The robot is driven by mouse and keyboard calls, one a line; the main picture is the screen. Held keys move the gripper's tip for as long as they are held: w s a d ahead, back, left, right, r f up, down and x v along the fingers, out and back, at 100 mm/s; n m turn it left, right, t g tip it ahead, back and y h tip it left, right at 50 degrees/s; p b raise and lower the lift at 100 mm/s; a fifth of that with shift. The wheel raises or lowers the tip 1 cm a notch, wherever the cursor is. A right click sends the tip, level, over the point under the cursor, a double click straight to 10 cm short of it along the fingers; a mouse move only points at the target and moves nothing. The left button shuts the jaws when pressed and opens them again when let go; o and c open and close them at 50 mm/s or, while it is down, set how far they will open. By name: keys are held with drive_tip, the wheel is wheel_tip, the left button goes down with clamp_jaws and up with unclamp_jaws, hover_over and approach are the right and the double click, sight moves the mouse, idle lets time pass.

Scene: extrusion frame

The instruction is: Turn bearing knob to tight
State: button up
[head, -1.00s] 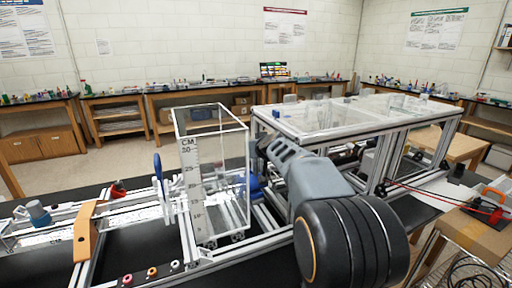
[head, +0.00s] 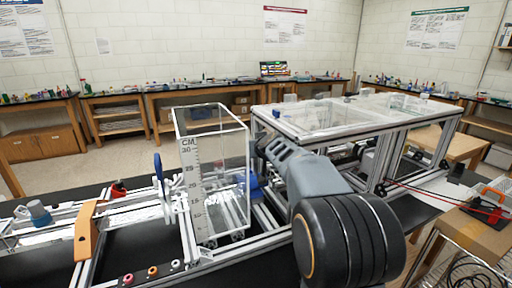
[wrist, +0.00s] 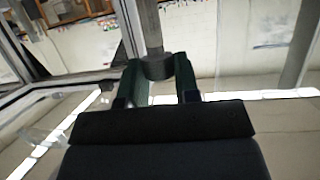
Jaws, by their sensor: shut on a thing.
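In the wrist view, my gripper (wrist: 157,76) has its two dark green fingers on either side of a dark grey round knob, which I take to be the bearing knob (wrist: 158,66). The fingers are shut on it. A grey shaft (wrist: 150,25) runs up from the knob to the top edge of the picture. No tight or loose marking is readable. In the head view my grey arm reaches into the extrusion frame (head: 330,132), and the arm hides the gripper and knob there.
A clear tank with a centimetre scale (head: 189,190) stands left of my arm. Frame bars and clear top panels (head: 350,112) surround the arm on the right. An orange bracket (head: 86,232) and several small coloured knobs sit at the front left. Red cords (head: 425,192) run at the right.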

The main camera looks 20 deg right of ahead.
drive_tip(key=p, duration=0.2)
drive_tip(key=shift+r+m+h+p, duration=0.3)
drive_tip(key=shift+r+m+h, duration=0.05)
drive_tip(key=shift+m+h, duration=0.05)
drive_tip(key=shift+f+m+h+p, duration=0.3)
drive_tip(key=shift+h+p, duration=0.1)
drive_tip(key=shift+p, duration=0.25)
drive_tip(key=o, duration=0.9)
